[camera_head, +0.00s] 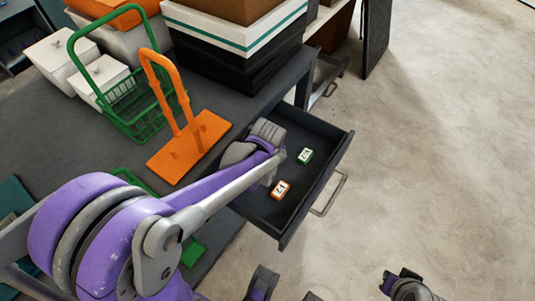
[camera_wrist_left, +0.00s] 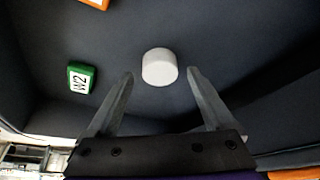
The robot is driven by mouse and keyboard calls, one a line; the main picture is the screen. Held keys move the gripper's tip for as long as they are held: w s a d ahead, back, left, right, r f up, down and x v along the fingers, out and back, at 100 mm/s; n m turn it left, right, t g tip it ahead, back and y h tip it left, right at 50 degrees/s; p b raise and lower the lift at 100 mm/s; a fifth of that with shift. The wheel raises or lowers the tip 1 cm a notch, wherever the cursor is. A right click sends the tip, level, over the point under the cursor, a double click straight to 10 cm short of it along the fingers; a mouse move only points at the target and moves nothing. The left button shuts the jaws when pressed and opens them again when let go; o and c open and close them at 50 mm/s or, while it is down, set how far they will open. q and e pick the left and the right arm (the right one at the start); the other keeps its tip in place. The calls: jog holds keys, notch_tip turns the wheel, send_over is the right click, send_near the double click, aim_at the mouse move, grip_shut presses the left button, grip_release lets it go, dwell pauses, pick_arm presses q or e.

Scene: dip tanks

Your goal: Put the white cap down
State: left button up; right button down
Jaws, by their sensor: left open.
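The white cap (camera_wrist_left: 160,67) is a short round piece. In the left wrist view it shows against the dark drawer floor, framed between the fingertips. My left gripper (camera_wrist_left: 161,72) is open, with a finger on each side of the cap in the picture and gaps showing on both sides. I cannot tell how high the gripper is above the floor. In the head view my left wrist (camera_head: 262,145) reaches over the open drawer (camera_head: 318,197), and the arm hides the cap and fingers. A part of my right arm, perhaps its gripper (camera_head: 400,284), shows at the bottom edge, too unclear to read.
A green labelled block (camera_head: 305,156) and an orange labelled block (camera_head: 281,190) lie in the drawer. An orange stand (camera_head: 190,148), a green basket (camera_head: 150,125), white lidded containers (camera_head: 98,78) and stacked bins (camera_head: 225,60) stand on the bench. Open floor lies right.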

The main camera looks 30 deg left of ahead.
pick_arm(q)
jog(key=p+v, duration=0.2)
jog(key=v, duration=0.9)
jog(key=s+d+f+m+h, duration=0.1)
jog(key=s+d+m, duration=0.1)
jog(key=s, duration=0.4)
jog(key=s+d+f+m+t+h, duration=0.1)
jog(key=s+d+f+m, duration=0.1)
jog(key=s, duration=0.5)
jog(key=shift+s+d+m, duration=0.25)
jog(key=shift+d+m, duration=0.45)
jog(key=shift+m, duration=0.2)
pick_arm(e)
notch_tip(320, 180, up, 3)
jog(key=shift+w+f, duration=0.1)
jog(key=shift+f, duration=0.1)
pick_arm(q)
jog(key=shift+s, duration=0.1)
